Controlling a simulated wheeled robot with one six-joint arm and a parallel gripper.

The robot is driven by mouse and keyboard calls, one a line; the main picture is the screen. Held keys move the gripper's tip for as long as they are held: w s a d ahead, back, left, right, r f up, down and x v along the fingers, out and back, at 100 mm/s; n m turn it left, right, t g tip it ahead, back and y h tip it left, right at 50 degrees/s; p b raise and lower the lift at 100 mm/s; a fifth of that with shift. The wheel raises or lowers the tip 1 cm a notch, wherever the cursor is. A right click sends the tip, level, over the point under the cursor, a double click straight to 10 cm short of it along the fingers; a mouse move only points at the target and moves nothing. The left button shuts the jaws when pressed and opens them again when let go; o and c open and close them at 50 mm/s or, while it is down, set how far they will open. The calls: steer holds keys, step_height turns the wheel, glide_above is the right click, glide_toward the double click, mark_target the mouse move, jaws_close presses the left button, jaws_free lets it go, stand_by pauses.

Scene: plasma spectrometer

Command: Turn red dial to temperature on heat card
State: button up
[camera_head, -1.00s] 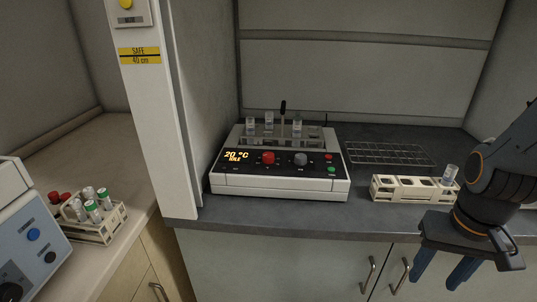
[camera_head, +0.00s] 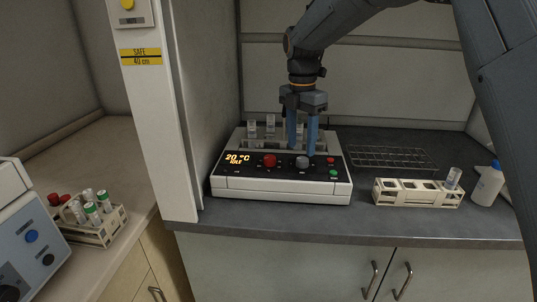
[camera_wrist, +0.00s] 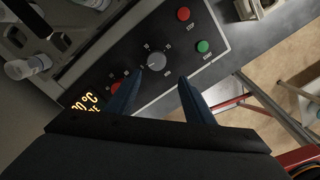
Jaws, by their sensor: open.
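The red dial (camera_head: 269,160) is on the black front panel of the white heating device (camera_head: 280,190), right of a display (camera_head: 237,159) reading 20 °C IDLE. A grey dial (camera_head: 302,162) sits right of the red one. My gripper (camera_head: 301,152) points down over the panel, open, with its blue fingers near the grey dial. In the wrist view the fingertips (camera_wrist: 162,80) are either side of the grey dial (camera_wrist: 157,61), and a finger partly hides the red dial (camera_wrist: 116,86). No heat card can be made out.
Red (camera_head: 330,160) and green (camera_head: 334,172) buttons are at the panel's right. Vials (camera_head: 252,127) stand in the device behind the dials. A rack (camera_head: 417,194), a white bottle (camera_head: 487,184) and a wire grid (camera_head: 390,158) are to the right.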

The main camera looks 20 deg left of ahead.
mark_target(269, 158)
steer(key=a+n, duration=0.2)
steer(key=a, duration=0.1)
steer(key=a+r+n, duration=0.1)
steer(key=a+n, duration=0.1)
steer(key=a, duration=0.1)
steer(key=a+r+n, duration=0.1)
steer(key=a+n, duration=0.1)
steer(key=a, duration=0.1)
steer(key=shift+s+a+r+n, duration=0.15)
steer(key=shift+s+a+n, duration=0.1)
steer(key=shift+s+n, duration=0.1)
steer(key=shift+a, duration=0.1)
steer(key=f, duration=0.2)
steer(key=f+p, duration=0.1)
steer(key=f, duration=0.4)
steer(key=shift+d+f+p, duration=0.25)
steer(key=shift+f+p, duration=0.1)
steer(key=shift+p, duration=0.05)
steer(key=c, duration=1)
